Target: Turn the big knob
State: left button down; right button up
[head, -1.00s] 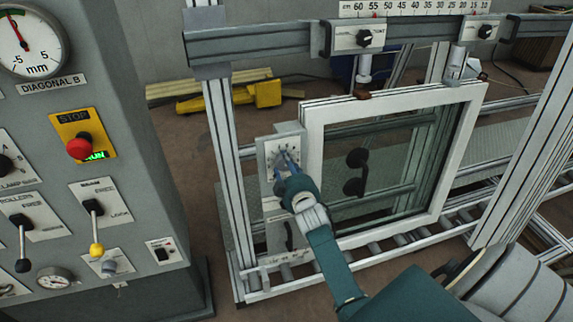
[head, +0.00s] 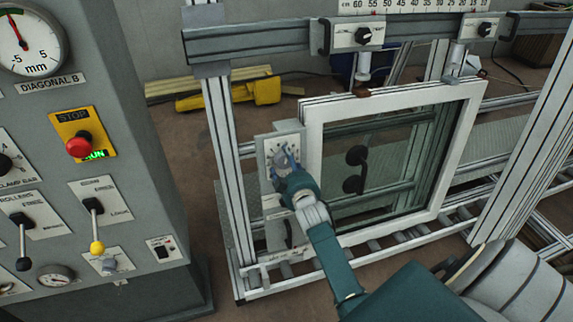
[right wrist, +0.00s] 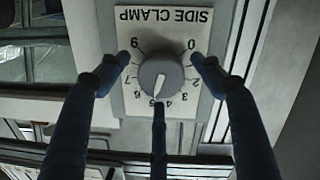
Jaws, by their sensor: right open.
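The big knob (right wrist: 161,76) is a round grey dial knob with a white pointer line, on a white plate labelled SIDE CLAMP (right wrist: 163,18). The plate reads upside down in the right wrist view, and the pointer lies near 4 to 5. In the head view the dial plate (head: 272,145) is on the upright at the left of the white window frame. My right gripper (head: 284,160) is in front of the knob, open. In the right wrist view its fingers (right wrist: 160,75) stand around the knob, two at the sides and one below; contact cannot be told. My left gripper is out of view.
A grey control cabinet (head: 105,210) with levers and a red stop button (head: 79,147) stands at the left. The white-framed window (head: 314,150) is right of the dial. An aluminium post (head: 225,130) stands just left of it.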

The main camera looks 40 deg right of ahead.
jog(key=shift+s+a, duration=0.15)
jog(key=v, duration=1.1)
jog(key=shift+s, duration=0.3)
jog(key=shift+a, duration=0.1)
